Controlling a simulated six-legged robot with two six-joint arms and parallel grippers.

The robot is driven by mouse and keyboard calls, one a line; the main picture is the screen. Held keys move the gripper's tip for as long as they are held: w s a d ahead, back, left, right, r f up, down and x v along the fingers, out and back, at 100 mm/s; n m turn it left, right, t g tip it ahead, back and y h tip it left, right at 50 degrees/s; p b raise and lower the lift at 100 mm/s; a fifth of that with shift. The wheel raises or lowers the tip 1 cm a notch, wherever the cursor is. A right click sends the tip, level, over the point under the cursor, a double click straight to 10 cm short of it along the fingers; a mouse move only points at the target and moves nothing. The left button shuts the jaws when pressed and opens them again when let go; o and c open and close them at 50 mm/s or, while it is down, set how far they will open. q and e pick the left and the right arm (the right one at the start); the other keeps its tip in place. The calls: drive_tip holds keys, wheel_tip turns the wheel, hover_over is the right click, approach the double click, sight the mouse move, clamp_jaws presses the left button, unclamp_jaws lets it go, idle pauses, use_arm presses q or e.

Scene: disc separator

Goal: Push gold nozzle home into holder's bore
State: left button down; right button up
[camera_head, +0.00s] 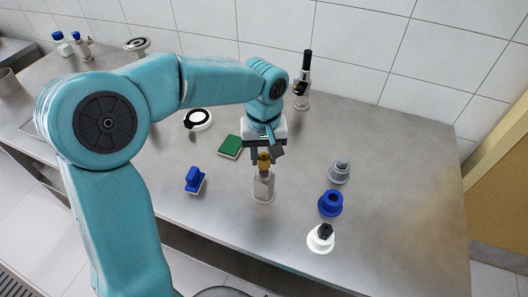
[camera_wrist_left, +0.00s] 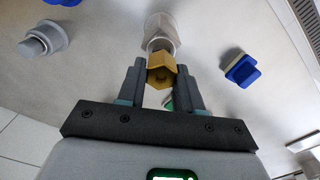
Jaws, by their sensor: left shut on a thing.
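The gold nozzle (camera_head: 264,160) is between the fingers of my left gripper (camera_head: 266,153), which is shut on it. In the left wrist view, the nozzle's hexagonal end (camera_wrist_left: 161,70) shows between the two grey fingers (camera_wrist_left: 160,82). The pale, whitish holder (camera_head: 264,188) stands upright on the bench directly below the nozzle. It also shows behind the nozzle in the left wrist view (camera_wrist_left: 163,30). The nozzle lines up with the holder's top and seems to meet it. How deep it sits in the bore is hidden. My right gripper is not in view.
On the steel bench (camera_head: 400,215) stand a blue ring part (camera_head: 330,203), a grey stepped part (camera_head: 339,171) and a white part with a black knob (camera_head: 321,238) at right. A blue-handled block (camera_head: 194,180) and a green pad (camera_head: 230,147) lie left. A bottle-like device (camera_head: 302,95) stands behind.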

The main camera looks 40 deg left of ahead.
use_arm(q)
drive_tip(key=shift+f+b, duration=0.65)
drive_tip(key=shift+f, duration=0.1)
idle(0.5)
drive_tip(key=shift+f+b, duration=0.65)
drive_tip(key=shift+f, duration=0.1)
drive_tip(key=c, duration=0.7)
unclamp_jaws()
drive_tip(key=shift+o, duration=0.2)
drive_tip(key=shift+r, duration=0.1)
wheel_tip(320, 180, up, 20)
drive_tip(key=p, duration=0.5)
drive_tip(key=shift+p, duration=0.4)
